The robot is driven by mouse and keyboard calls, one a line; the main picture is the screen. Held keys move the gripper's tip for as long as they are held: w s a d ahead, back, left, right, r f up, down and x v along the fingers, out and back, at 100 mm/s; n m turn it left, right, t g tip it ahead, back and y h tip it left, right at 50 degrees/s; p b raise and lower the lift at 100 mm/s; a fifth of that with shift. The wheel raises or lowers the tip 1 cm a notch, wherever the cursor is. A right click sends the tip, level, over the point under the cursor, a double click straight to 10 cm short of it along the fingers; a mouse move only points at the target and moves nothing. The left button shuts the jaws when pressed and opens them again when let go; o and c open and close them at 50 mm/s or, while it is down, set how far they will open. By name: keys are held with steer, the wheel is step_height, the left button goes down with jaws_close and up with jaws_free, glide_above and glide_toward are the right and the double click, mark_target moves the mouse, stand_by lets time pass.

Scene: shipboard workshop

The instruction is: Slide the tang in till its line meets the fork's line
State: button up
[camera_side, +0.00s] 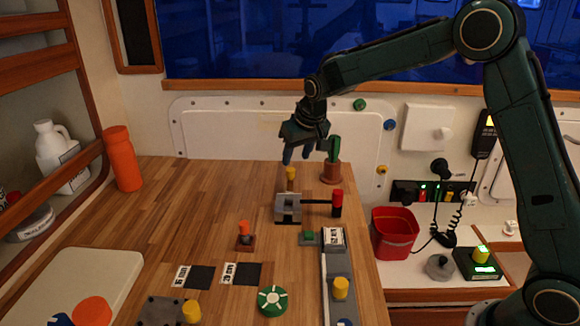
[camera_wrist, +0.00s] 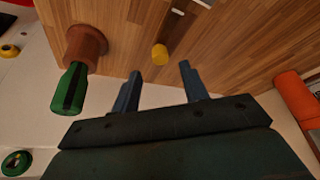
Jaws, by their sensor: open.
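A grey slotted block (camera_side: 288,207), which looks like the fork, stands on the wooden bench. A dark rod runs right from it to a red-and-black end piece (camera_side: 337,203). A yellow-ended piece (camera_side: 291,173) stands just behind the block and may be the tang; in the wrist view its yellow end (camera_wrist: 160,54) shows on a slim dark body. I cannot make out a line on either part. My gripper (camera_side: 296,154) is open and empty above and behind the yellow end. In the wrist view its blue fingertips (camera_wrist: 160,70) lie either side of that end, apart from it.
An orange bottle (camera_side: 122,158) is at the far left. A red bin (camera_side: 394,233) stands off the bench's right edge. The left bench middle is clear.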

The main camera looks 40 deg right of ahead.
mark_target(292, 170)
steer(key=shift+x, duration=2.9)
jaws_close()
